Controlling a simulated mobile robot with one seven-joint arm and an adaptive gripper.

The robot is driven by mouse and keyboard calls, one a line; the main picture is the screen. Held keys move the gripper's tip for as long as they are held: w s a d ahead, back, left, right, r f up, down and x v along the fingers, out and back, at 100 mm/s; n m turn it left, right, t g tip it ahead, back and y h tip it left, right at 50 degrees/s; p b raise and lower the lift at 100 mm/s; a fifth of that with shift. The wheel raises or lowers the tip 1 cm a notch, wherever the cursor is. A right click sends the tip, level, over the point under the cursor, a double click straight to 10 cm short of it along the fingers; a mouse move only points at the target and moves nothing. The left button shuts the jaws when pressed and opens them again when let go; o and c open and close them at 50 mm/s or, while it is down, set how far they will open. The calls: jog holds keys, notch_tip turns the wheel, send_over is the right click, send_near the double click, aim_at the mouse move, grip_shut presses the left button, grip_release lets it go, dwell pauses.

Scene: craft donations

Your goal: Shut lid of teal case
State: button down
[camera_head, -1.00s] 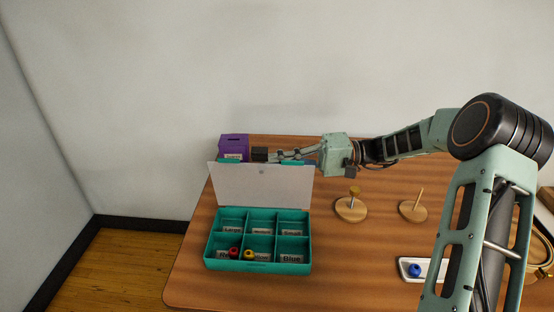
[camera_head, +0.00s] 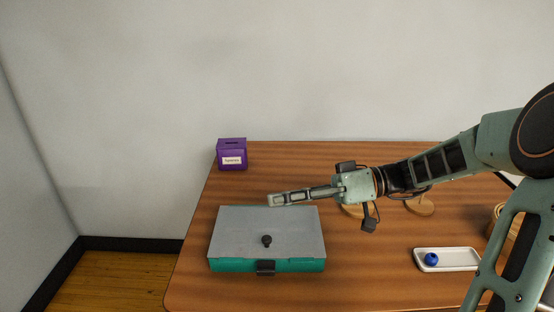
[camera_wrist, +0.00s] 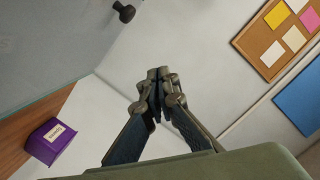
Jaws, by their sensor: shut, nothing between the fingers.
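The teal case (camera_head: 235,265) sits on the table with its grey lid (camera_head: 245,225) lying down over the compartments. The lid has a dark knob (camera_head: 266,240), and a dark latch (camera_head: 265,268) shows on the case's front. My gripper (camera_head: 272,200) is shut and empty, just above the lid's back edge and apart from the knob. In the wrist view my gripper's fingertips (camera_wrist: 152,75) are together. The grey lid surface (camera_wrist: 50,45) and its knob (camera_wrist: 124,11) show there at upper left. The inside of the case is hidden.
A purple box (camera_head: 232,155) stands behind the case. Wooden stands (camera_head: 421,206) are partly behind my arm. A white tray (camera_head: 450,259) with a blue bead (camera_head: 431,259) lies at right. The table (camera_head: 370,285) is clear between case and tray.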

aim_at(282, 246)
jog(key=s+f, duration=0.1)
jog(key=s+f+b, duration=0.1)
jog(key=f, duration=0.1)
jog(key=shift+s+f, duration=0.25)
jog(key=shift+s, duration=0.05)
jog(key=shift+s+f+b, duration=0.2)
jog(key=shift+s+f, duration=0.1)
jog(key=shift+f, duration=0.3)
jog(key=shift+s+f+b, duration=0.2)
jog(key=shift+s+f, duration=0.05)
jog(key=shift+f, duration=0.35)
